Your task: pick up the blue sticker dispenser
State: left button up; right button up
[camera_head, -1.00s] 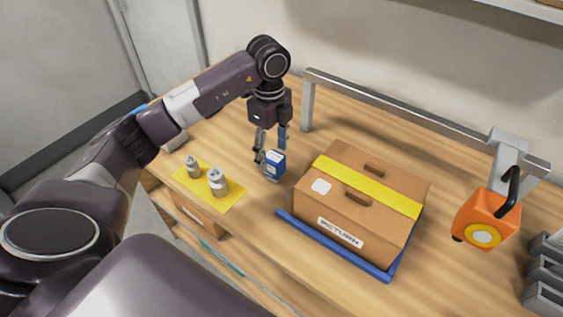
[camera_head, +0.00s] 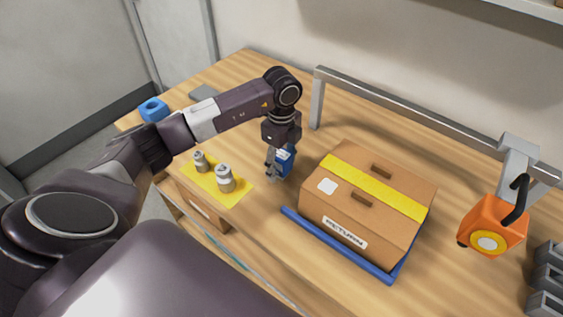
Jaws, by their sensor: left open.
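The blue sticker dispenser (camera_head: 287,158), a small blue box with a white label, stands on the wooden table left of the cardboard box. My left gripper (camera_head: 279,166) points down at it, with its fingers low and open. One finger shows at the dispenser's left side; the other is largely hidden, so I cannot tell whether the fingers touch it. The gripper body covers part of the dispenser's top. My right gripper is not in view.
A cardboard box (camera_head: 341,208) with yellow tape sits on a blue-edged tray (camera_head: 335,244), close on the right. Metal weights (camera_head: 225,178) stand on a yellow mat (camera_head: 233,199) to the left. A grey rail (camera_head: 420,108) runs behind; an orange device (camera_head: 492,222) hangs at right.

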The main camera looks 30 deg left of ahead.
pick_arm(q)
jog(key=shift+f, duration=0.7)
jog(key=c, duration=1.4)
jog(key=shift+w+r, duration=0.1)
notch_tip(320, 180, up, 14)
jog(key=b, duration=0.3)
notch_tip(320, 180, up, 6)
jog(key=shift+f+p, duration=0.1)
jog(key=shift+p, duration=0.45)
